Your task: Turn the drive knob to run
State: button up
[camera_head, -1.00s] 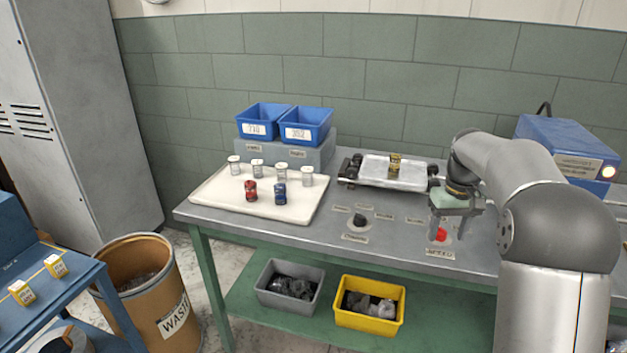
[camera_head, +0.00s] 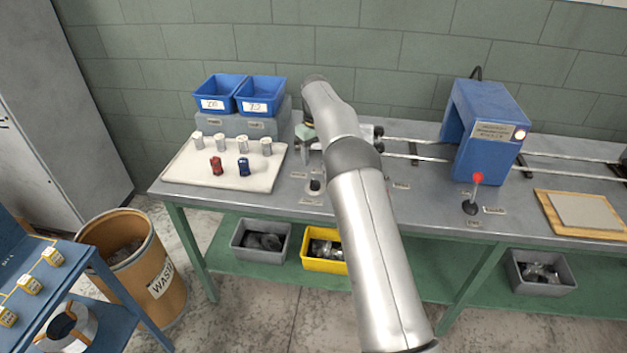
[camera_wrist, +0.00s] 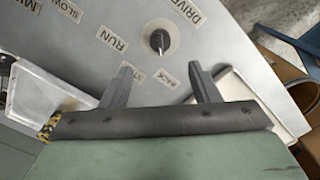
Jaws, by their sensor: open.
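The drive knob (camera_head: 314,186) is a dark knob on a pale round base on the bench's metal top. In the wrist view the knob (camera_wrist: 158,41) lies beyond my fingertips, roughly centred between them. A RUN label (camera_wrist: 112,39) is left of it and a DRIVE label (camera_wrist: 187,11) above right. In the head view my gripper (camera_head: 305,133) is behind the knob, partly hidden by my arm.
A white tray (camera_head: 180,178) with small jars and red and blue items is left of the knob. Blue bins (camera_head: 217,92) stand behind it. A red-topped lever (camera_head: 478,179) and a blue machine (camera_head: 486,130) are to the right. My arm hides the bench middle.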

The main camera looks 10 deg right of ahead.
aim_at(315, 180)
notch_tip(315, 180, down, 11)
jog(key=shift+r+p, duration=0.15)
jog(key=shift+p, duration=0.7)
jog(key=c, duration=1)
